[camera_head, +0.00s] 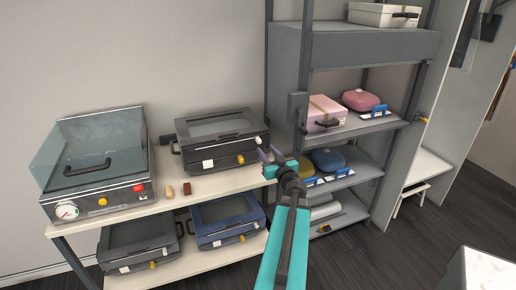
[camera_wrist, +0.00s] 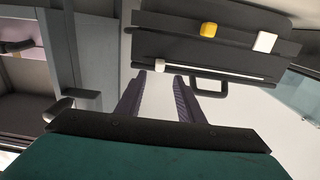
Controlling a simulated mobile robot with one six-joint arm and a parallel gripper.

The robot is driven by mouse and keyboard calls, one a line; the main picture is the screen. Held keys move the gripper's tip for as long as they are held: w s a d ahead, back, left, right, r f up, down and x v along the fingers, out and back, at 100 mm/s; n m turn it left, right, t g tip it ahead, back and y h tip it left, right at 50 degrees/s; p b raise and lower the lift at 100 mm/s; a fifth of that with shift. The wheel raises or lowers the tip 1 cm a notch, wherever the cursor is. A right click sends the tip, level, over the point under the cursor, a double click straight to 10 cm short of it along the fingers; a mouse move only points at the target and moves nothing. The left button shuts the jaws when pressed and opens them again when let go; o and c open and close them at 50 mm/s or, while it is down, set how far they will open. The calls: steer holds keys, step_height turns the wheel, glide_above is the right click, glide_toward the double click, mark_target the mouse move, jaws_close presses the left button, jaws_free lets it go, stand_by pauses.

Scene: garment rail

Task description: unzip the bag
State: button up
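I cannot tell for certain which thing is the bag. A dark grey case (camera_head: 221,127) with a paler panel on top lies on the upper bench, with a white tab and a yellow knob on its front. In the wrist view a dark case (camera_wrist: 215,38) that looks like the same one fills the upper right, with a pale strip along one edge and a loop handle. No zip is clearly visible. My gripper (camera_head: 270,154) is just right of the case's front in the head view. Its two fingers (camera_wrist: 160,76) are apart, with nothing between them.
A glass-lidded machine (camera_head: 100,165) stands at the left of the bench (camera_head: 165,203). Two more cases, dark (camera_head: 138,240) and blue (camera_head: 226,216), lie below.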

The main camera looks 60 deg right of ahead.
mark_target(260, 142)
steer(key=x, duration=0.3)
steer(key=shift+p, duration=0.35)
steer(key=shift+p+x, duration=0.45)
steer(key=shift+x, duration=2.3)
